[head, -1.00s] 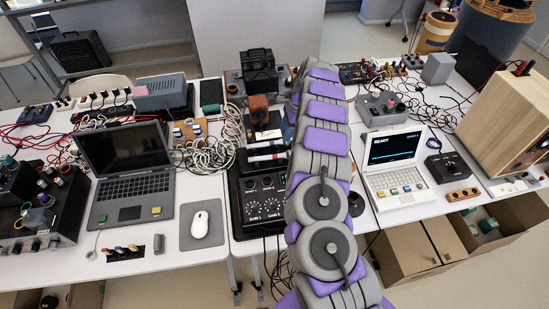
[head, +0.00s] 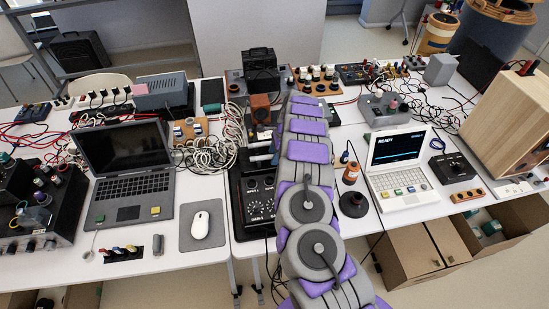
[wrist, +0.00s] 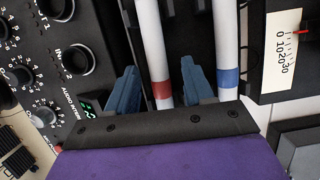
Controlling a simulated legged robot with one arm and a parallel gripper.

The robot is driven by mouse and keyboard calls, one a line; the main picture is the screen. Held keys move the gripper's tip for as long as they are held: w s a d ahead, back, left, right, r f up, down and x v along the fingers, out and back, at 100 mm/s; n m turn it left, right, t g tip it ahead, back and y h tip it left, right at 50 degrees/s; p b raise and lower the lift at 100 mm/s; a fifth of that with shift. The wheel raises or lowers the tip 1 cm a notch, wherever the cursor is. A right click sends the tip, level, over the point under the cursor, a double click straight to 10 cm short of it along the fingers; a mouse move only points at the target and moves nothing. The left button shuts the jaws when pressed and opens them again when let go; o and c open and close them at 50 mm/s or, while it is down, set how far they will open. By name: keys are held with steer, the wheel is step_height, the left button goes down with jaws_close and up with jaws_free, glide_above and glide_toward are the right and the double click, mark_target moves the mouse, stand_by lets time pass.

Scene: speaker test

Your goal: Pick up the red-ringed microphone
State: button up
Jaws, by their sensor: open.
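The red-ringed microphone (wrist: 153,58) is a white rod with a red band, seen in the wrist view. It lies between the two blue fingers of my gripper (wrist: 160,68), which is open. The left finger stands apart from the rod; the right finger is close beside it, and I cannot tell if they touch. A second white rod with a blue band, the blue-ringed microphone (wrist: 226,45), lies just right of the right finger. In the head view my arm largely hides the microphones and my gripper.
A black mixer with knobs (wrist: 68,60) is at the left in the wrist view, and a meter with a pale dial (wrist: 280,45) at the right. In the head view, an open laptop (head: 130,170) and a white computer (head: 398,165) flank my arm. Cables crowd the table.

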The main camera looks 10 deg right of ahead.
steer(key=shift+a, duration=0.3)
steer(key=shift+d, duration=0.6)
steer(key=c, duration=0.6)
steer(key=shift+c, duration=1.3)
steer(key=shift+a, duration=0.35)
jaws_close()
steer(key=shift+d+r, duration=0.1)
steer(key=shift+r, duration=0.05)
